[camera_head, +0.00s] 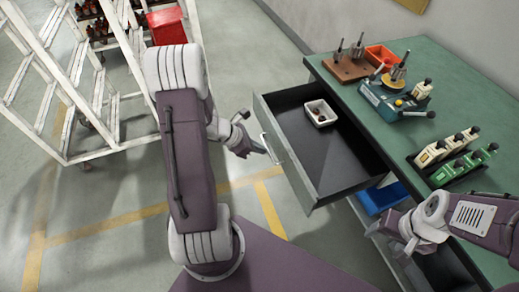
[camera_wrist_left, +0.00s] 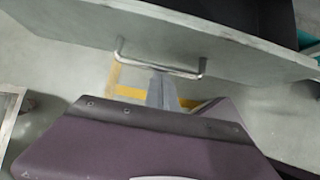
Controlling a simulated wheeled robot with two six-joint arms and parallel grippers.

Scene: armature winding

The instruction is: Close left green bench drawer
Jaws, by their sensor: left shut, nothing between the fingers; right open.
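The left green bench drawer (camera_head: 330,165) is pulled out from under the green-topped bench (camera_head: 345,92). Its inside is dark and holds a small white tray (camera_head: 321,117). A metal handle (camera_head: 269,149) is on its front face; the handle also shows in the left wrist view (camera_wrist_left: 155,68). My left gripper (camera_head: 262,149) is in front of the drawer with its tips at the handle. The fingers (camera_wrist_left: 161,92) look shut with nothing between them; I cannot tell whether they touch the handle. My right gripper (camera_head: 392,240) is open and empty near the bench's front edge.
A white rack (camera_head: 75,80) stands at the left. Floor before the drawer is clear.

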